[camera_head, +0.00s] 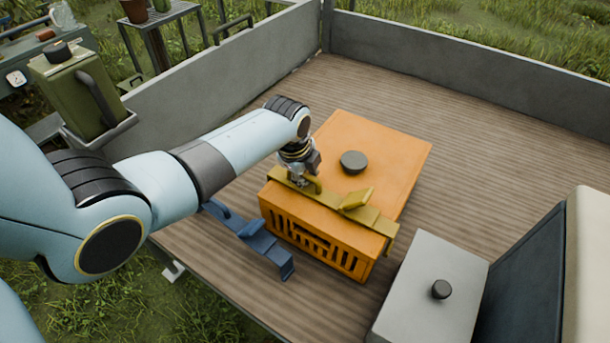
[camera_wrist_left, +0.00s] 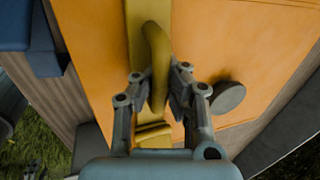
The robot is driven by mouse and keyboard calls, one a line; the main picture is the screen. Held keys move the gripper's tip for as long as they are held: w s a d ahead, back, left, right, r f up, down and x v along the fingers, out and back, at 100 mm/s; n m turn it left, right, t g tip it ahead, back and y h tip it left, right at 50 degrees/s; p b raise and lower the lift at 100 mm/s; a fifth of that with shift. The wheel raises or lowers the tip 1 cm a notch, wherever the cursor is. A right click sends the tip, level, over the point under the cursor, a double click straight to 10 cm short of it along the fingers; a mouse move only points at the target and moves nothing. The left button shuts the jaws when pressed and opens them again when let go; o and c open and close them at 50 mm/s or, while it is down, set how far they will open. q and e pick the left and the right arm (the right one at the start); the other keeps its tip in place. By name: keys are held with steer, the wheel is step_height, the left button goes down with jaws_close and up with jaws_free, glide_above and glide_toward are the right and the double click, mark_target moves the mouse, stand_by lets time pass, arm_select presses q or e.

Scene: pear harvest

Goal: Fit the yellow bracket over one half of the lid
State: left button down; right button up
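The orange crate (camera_head: 309,235) has a flat orange lid (camera_head: 385,150) with a dark round knob (camera_head: 353,161). The yellow bracket (camera_head: 366,214) lies across the near half of the lid, and its right end bends down past the crate's edge. Whether it is fully seated I cannot tell. My left gripper (camera_head: 304,183) is at the bracket's left part. In the left wrist view its fingers (camera_wrist_left: 158,88) are close on both sides of the bracket's curved yellow handle (camera_wrist_left: 157,50) and appear shut on it. The lid's knob (camera_wrist_left: 228,97) is right of the fingers. My right gripper is out of view.
A blue bracket (camera_head: 257,242) lies on the wooden deck at the crate's left front. A grey box with a knob (camera_head: 430,275) stands at the lower right. Low grey walls (camera_head: 470,72) edge the deck. The deck behind and right of the crate is clear.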

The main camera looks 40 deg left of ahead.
arm_select(q)
steer(key=shift+f, duration=0.2)
steer(key=c, duration=1.5)
jaws_free()
steer(key=shift+s+r, duration=0.1)
steer(key=v, duration=1.1)
steer(key=shift+r, duration=0.4)
steer(key=shift+s, duration=0.2)
